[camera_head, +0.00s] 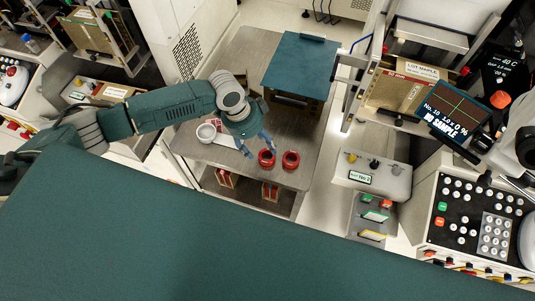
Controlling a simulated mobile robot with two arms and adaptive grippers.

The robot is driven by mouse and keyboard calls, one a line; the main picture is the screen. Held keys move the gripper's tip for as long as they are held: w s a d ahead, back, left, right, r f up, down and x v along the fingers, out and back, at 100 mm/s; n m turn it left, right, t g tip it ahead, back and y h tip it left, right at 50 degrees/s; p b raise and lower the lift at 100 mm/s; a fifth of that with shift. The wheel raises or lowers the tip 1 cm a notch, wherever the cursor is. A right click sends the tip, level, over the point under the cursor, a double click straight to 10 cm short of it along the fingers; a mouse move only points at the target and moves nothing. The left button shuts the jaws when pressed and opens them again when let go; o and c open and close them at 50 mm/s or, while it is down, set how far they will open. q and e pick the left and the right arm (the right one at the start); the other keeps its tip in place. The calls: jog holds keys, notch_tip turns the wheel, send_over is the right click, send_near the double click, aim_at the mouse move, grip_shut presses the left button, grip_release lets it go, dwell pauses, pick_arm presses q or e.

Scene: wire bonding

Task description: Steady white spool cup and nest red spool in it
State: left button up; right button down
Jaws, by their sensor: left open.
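Two red spools stand side by side on the grey cart top: a left red spool (267,159) and a right red spool (291,160). A white spool cup (206,132) sits on the same top, further left. My left gripper (259,150) hangs open just above and left of the left red spool; its fingers look empty. I cannot tell whether a fingertip touches that spool. My right gripper is not in view.
A box with a teal top (300,66) stands at the back of the cart top (313,135). A keypad panel (478,222) and a small screen (455,108) are on the right.

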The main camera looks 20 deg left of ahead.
aim_at(265, 151)
pick_arm(q)
jog(key=shift+p+x, duration=0.7)
jog(key=shift+x, duration=2.6)
jog(key=c, duration=0.9)
jog(key=shift+w+r, duration=0.1)
